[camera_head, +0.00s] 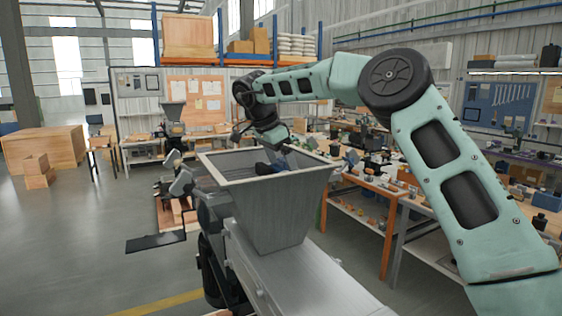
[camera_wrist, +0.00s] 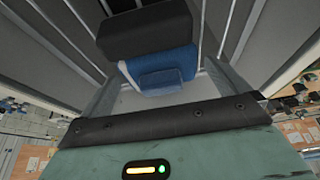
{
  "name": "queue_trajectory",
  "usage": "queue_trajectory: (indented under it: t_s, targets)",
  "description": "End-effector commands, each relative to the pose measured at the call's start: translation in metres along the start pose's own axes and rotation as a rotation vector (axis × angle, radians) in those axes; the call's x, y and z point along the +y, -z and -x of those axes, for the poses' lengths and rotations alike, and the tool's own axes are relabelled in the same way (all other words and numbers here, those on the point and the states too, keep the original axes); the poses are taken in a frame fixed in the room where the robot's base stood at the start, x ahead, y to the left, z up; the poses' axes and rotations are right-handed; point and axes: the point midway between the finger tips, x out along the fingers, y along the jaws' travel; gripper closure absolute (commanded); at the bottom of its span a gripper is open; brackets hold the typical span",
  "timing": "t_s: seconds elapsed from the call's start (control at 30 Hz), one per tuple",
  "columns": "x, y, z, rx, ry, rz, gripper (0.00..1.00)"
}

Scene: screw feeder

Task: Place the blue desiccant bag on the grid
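The blue desiccant bag (camera_wrist: 163,70) shows in the wrist view, pressed against a black finger block of my gripper (camera_wrist: 152,55). The gripper looks shut on the bag; its other finger is hidden. Light bars of the grid (camera_wrist: 247,28) run beyond the bag in the wrist view. The grid is largely hidden by the hopper walls in the head view. I cannot tell whether the bag touches it.
The hopper's raised rim and sloping walls surround my gripper. A grey machine bed (camera_head: 300,285) extends below the hopper. An orange-topped workbench (camera_head: 375,187) with small parts stands to the right. Wooden crates (camera_head: 45,147) stand at the far left, with open floor before them.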

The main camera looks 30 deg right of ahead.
Motion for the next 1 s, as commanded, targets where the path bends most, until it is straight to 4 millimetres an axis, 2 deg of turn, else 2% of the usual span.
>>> queue_trajectory:
  t_s: [0.13, 0.23, 0.5, 0.7, 1.0]
  targets:
    - [0.0, 0.001, 0.005, 0.0, 0.001, -0.001, 0.0]
    - [-0.001, 0.0, 0.018, 0.0, 0.004, -0.001, 0.0]
    - [-0.001, -0.001, 0.073, -0.002, 0.003, 0.0, 0.0]
    - [-0.001, 0.0, 0.105, -0.002, 0.002, 0.0, 0.0]
    - [0.0, 0.001, 0.122, 0.0, -0.001, 0.0, 0.0]
